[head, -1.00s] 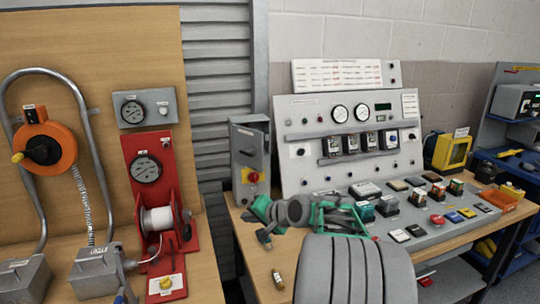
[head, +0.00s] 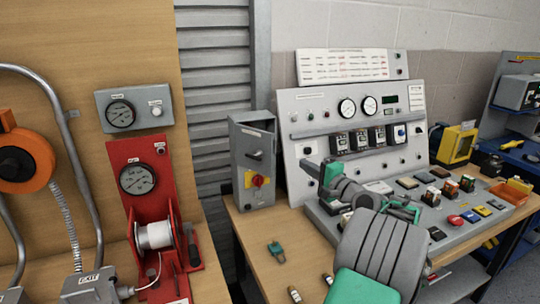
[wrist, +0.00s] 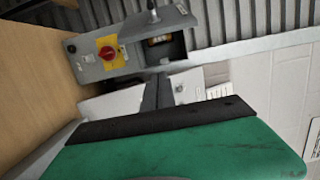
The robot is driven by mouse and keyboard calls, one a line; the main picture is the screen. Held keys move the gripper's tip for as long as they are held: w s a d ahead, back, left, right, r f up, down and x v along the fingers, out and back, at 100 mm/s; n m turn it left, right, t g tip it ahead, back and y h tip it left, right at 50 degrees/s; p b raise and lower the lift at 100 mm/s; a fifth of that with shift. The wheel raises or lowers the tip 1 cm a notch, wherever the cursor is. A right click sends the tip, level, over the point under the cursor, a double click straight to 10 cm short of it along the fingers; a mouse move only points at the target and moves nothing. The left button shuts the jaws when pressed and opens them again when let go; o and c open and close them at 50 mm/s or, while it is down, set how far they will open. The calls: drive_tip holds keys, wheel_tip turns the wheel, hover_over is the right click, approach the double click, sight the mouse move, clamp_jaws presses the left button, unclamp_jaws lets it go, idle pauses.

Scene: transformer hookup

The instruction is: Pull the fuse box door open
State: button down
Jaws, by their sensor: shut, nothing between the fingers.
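The fuse box (head: 240,165) is a grey upright box on the bench, left of the sloped panel. Its front has a black handle (head: 255,155) and a red knob (head: 260,181) on a yellow plate. In the wrist view the fuse box door (wrist: 178,20) appears ajar, with a dark inside and an orange-brown item (wrist: 160,40) showing beside it. My gripper (head: 308,166) is right of the box, apart from it in the head view. Its dark fingers (wrist: 156,92) are together and empty, pointing toward the box in the wrist view. The hinge is hard to make out.
The sloped control panel (head: 350,105) stands close behind my gripper. Two small cylinders (head: 295,295) (head: 327,279) and a green piece (head: 276,251) lie on the bench (head: 250,235). A red stand (head: 142,182) with a gauge and spool is at left.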

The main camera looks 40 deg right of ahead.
drive_tip(key=w+a+p, duration=0.2)
drive_tip(key=w+a, duration=0.1)
drive_tip(key=w, duration=0.6)
drive_tip(key=shift+a+p, duration=0.15)
drive_tip(key=shift+p, duration=0.25)
